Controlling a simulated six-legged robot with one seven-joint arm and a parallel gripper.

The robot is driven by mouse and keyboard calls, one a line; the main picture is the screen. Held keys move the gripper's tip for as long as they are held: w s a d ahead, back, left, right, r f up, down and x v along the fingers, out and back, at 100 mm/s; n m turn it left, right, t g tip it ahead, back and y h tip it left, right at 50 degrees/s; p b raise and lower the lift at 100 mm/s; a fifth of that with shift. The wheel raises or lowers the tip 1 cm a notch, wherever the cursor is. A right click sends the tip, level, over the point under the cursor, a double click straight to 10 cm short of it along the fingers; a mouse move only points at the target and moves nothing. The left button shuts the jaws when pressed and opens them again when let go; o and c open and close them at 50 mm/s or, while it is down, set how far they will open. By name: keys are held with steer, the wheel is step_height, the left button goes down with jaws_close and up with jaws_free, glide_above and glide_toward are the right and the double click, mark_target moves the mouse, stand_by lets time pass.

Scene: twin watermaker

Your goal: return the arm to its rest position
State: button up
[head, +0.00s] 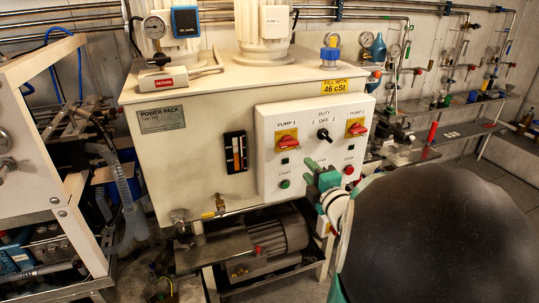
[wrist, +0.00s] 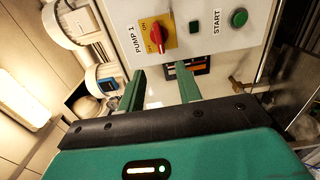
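My gripper (head: 314,170) is in front of the white control panel (head: 268,120) on the power pack, near its lower middle. In the wrist view my gripper (wrist: 160,72) shows two green fingers with a clear gap between them. It is open, and nothing is held. The fingers point toward the panel; I cannot tell how far off they are. The PUMP 1 switch (wrist: 156,36), a red knob on a yellow plate, is just beyond the fingertips in the wrist view. Part of the lower panel is hidden behind my gripper in the head view.
The cream power pack cabinet (head: 185,150) stands ahead, with a motor (head: 280,233) below it. A DUTY knob (head: 323,135) and a PUMP 2 switch (head: 357,128) are on the panel. A white frame (head: 60,170) stands at left. Pipes and gauges (head: 395,51) line the wall at right.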

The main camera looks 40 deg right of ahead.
steer(key=w+a+m+g, duration=0.1)
steer(key=a+m+g, duration=0.5)
steer(key=a+m, duration=0.6)
steer(key=s+a+m+g+y, duration=0.1)
steer(key=s+a+g+y, duration=0.1)
steer(key=s+a, duration=0.4)
steer(key=s+a+m+g+y, duration=0.1)
steer(key=s+a+g+y, duration=0.2)
steer(key=a, duration=1)
steer(key=s+f, duration=0.1)
steer(key=s, duration=0.2)
steer(key=shift+a+m+g, duration=0.35)
steer(key=shift+m+g, duration=0.05)
steer(key=shift+d, duration=0.2)
